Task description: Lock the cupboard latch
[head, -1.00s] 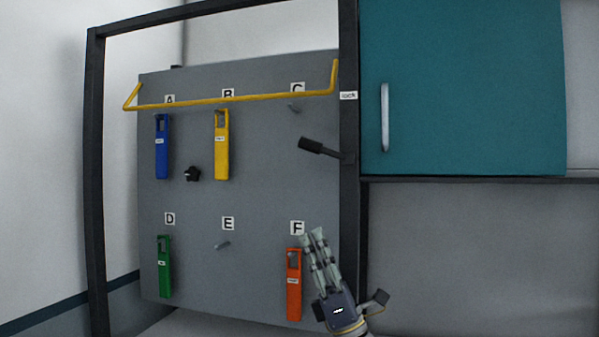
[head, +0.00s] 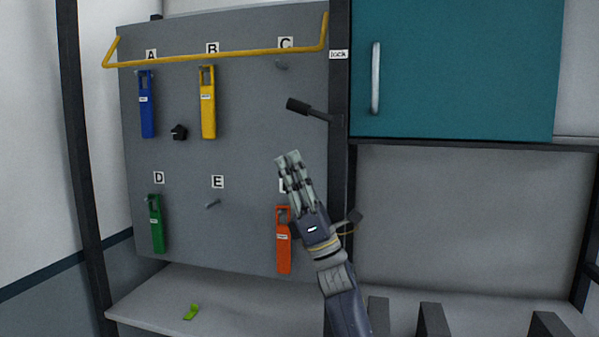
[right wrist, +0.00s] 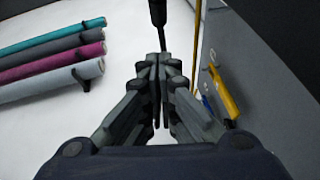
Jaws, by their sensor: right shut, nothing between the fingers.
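The teal cupboard (head: 460,70) with a pale vertical handle (head: 375,78) is at the upper right in the head view, its door flush and closed-looking. The black latch lever (head: 312,110) sticks out to the left from the dark post, below the small "lock" label (head: 338,54). My right gripper (head: 288,160) is shut and empty, just below the lever and apart from it in the head view. In the right wrist view the shut fingertips (right wrist: 160,62) point toward a dark rod, likely the lever (right wrist: 158,15), at the top. My left gripper is not in view.
The grey board (head: 240,130) carries a yellow bar (head: 220,57) and blue (head: 147,105), yellow (head: 208,110), green (head: 156,225) and orange (head: 283,245) hanging tags. A light green piece (head: 191,312) lies on the shelf (head: 150,300). Coloured rolls (right wrist: 55,60) show in the wrist view.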

